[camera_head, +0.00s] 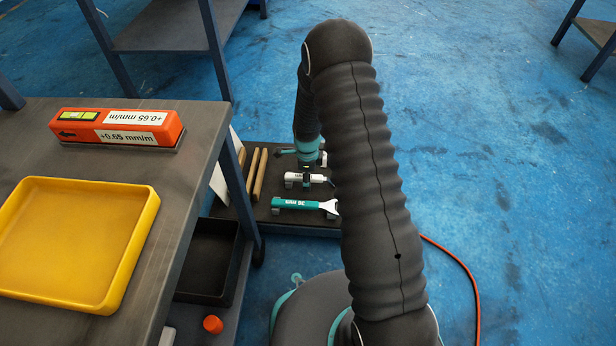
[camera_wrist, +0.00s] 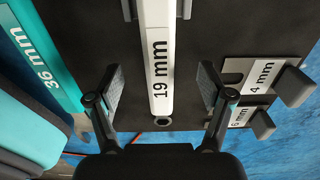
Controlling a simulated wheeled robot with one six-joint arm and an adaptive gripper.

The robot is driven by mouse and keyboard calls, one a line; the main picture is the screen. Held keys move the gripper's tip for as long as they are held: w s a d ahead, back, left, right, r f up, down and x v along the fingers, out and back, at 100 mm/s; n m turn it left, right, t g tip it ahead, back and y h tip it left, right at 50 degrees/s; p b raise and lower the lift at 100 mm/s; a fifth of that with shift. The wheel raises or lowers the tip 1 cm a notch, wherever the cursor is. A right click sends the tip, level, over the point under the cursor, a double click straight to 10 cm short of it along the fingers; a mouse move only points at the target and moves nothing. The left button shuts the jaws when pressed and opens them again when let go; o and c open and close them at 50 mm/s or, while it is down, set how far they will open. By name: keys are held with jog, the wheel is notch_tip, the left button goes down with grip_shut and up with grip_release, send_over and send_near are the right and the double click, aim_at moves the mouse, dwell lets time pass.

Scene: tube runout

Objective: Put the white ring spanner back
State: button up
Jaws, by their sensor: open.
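The white ring spanner (camera_wrist: 160,65), marked 19 mm, runs lengthwise down the middle of the wrist view. A small dark hexagon shows at its near end. My gripper (camera_wrist: 160,86) is open, with one finger on each side of the spanner and a gap on both sides. In the head view, the white spanner (camera_head: 318,179) lies on the low dark shelf, and my gripper (camera_head: 307,163) is over it, partly hidden by my arm. The spanner's far end is cut off in the wrist view.
A teal spanner (camera_head: 298,204) marked 36 lies nearer on the shelf. Labels marked 4 mm (camera_wrist: 262,76) and 6 mm (camera_wrist: 240,117) sit by dark blocks at right. A workbench at left holds a yellow tray (camera_head: 133,245) and an orange level (camera_head: 117,127). An orange cable (camera_head: 466,271) crosses the blue floor.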

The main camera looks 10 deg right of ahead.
jog(key=shift+r, duration=0.1)
jog(key=shift+r+p, duration=1.6)
jog(key=shift+r, duration=1.3)
notch_tip(320, 180, up, 12)
jog(key=shift+a, duration=0.1)
